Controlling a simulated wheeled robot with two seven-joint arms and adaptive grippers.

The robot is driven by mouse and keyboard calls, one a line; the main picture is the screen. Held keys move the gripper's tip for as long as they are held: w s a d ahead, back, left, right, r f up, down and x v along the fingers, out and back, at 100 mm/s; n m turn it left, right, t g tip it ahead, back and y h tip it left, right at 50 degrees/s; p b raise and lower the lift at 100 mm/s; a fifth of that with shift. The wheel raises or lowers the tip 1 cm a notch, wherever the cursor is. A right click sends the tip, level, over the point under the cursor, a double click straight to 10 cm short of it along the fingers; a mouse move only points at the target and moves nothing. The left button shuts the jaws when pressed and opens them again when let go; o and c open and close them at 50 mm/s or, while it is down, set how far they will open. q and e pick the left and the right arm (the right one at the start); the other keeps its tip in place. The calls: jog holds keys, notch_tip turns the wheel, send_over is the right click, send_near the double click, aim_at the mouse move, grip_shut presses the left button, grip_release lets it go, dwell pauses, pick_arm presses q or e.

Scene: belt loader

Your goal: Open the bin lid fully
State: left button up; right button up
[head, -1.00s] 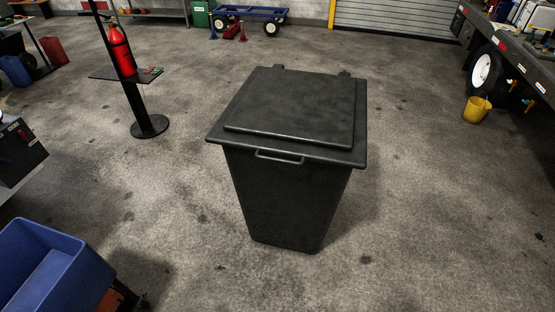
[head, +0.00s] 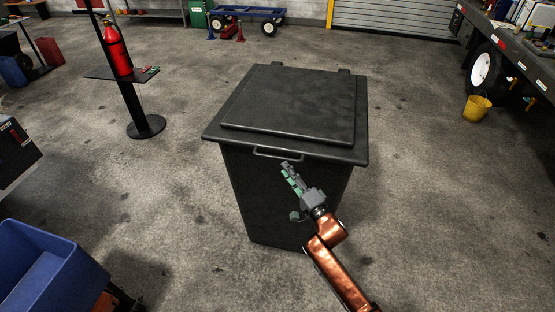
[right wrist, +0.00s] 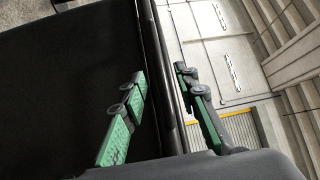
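The black bin (head: 268,205) stands upright on the floor in the middle of the head view. Its flat lid (head: 290,103) lies closed on top, hinges at the back. A thin bar handle (head: 275,155) sticks out at the lid's front edge. My right gripper (head: 287,168) is just in front of the bin, slightly below the handle's right end. In the right wrist view its green-padded fingers (right wrist: 162,77) are apart, with a dark edge or bar of the bin (right wrist: 167,85) showing between them. I cannot tell whether they touch it. My left gripper is out of view.
A blue container (head: 45,270) is at the lower left. A post stand (head: 133,100) with a red extinguisher (head: 117,50) is left of the bin. A yellow bucket (head: 477,108) stands by a truck at right. Floor around the bin is clear.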

aim_at(277, 157)
jog(key=b+x, duration=0.1)
jog(key=x, duration=0.6)
jog(key=shift+w+a+f+b, duration=0.1)
jog(key=shift+w+f+b, duration=0.1)
jog(key=shift+b, duration=0.15)
jog(key=shift+r, duration=0.1)
jog(key=shift+c, duration=0.6)
grip_shut()
